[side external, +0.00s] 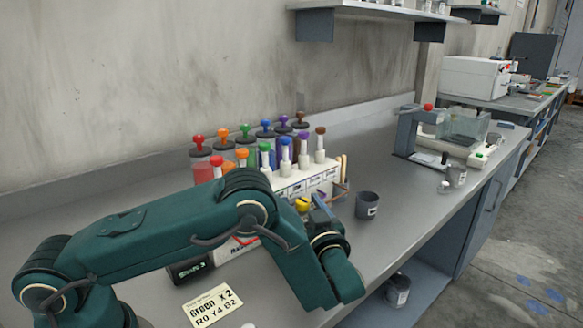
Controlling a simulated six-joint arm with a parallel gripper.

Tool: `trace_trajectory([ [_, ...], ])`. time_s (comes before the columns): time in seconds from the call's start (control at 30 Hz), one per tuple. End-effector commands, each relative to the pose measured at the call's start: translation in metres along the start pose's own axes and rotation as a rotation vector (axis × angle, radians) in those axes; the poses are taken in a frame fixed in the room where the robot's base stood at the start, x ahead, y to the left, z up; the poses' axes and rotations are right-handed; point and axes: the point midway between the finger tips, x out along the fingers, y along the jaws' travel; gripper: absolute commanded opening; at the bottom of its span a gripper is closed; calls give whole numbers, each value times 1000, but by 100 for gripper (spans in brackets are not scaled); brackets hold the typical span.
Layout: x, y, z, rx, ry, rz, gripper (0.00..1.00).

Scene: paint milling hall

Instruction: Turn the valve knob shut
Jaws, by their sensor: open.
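My teal arm reaches across the bench from the lower left, and its wrist bends down near the rack's front. My gripper (323,205) is small in view at the front right of the rack, partly hidden by the wrist, and it is open. A yellow knob-like cap (303,204) shows just left of it; I cannot tell whether they touch. Knobs in several colours, such as a red one (198,139) and a brown one (320,131), top the containers and the rack. I cannot tell which one is the valve knob, or its turn position.
A white labelled rack (322,180) stands behind my gripper. A dark grey cup (367,206) stands close on the right. A card reading "Green x 2" (213,305) lies in front. A bench device (462,127) stands farther right.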

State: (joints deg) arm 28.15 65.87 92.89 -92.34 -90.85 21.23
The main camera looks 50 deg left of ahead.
Motion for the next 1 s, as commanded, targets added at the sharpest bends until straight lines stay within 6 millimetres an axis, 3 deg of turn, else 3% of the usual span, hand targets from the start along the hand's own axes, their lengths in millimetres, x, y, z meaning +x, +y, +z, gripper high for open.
trace_trajectory([
  [0.13,0,0,0,0,0,0,66],
  [0.17,0,0,0,0,0,0,59],
  [0.3,0,0,0,0,0,0,5],
  [0.33,0,0,0,0,0,0,0],
  [0.67,0,-1,0,3,1,26,0],
  [1.0,0,-2,0,5,1,203,0],
])
